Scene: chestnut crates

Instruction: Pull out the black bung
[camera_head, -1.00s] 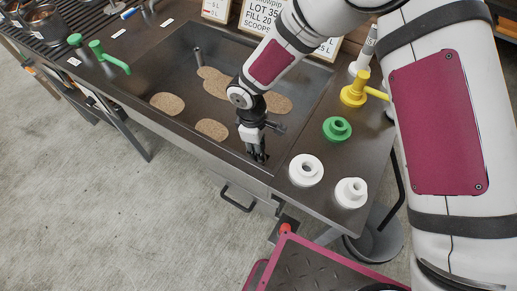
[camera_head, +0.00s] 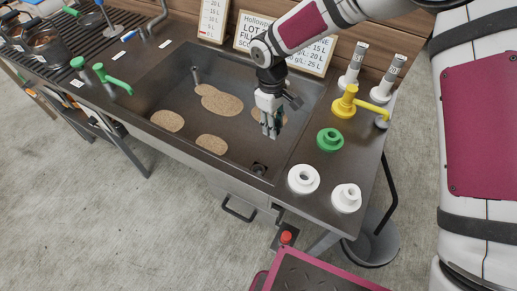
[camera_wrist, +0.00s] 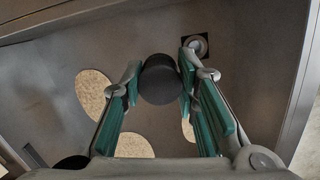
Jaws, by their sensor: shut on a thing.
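The black bung (camera_wrist: 160,79) is a dark round plug between my fingertips in the wrist view. My gripper (camera_head: 271,132) is shut on it and holds it above the floor of the sunken metal basin (camera_head: 230,168). In the head view I cannot make out the bung clearly among the dark fingers. The drain hole (camera_head: 258,169) is open near the basin's front right corner, apart from the gripper.
Several tan grainy patches (camera_head: 211,144) lie on the basin floor. On the right ledge stand two white ring-shaped pieces (camera_head: 303,179), a green one (camera_head: 330,140) and a yellow tap-like fitting (camera_head: 344,106). Green taps (camera_head: 108,77) stand left. Sign boards (camera_head: 310,50) stand behind.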

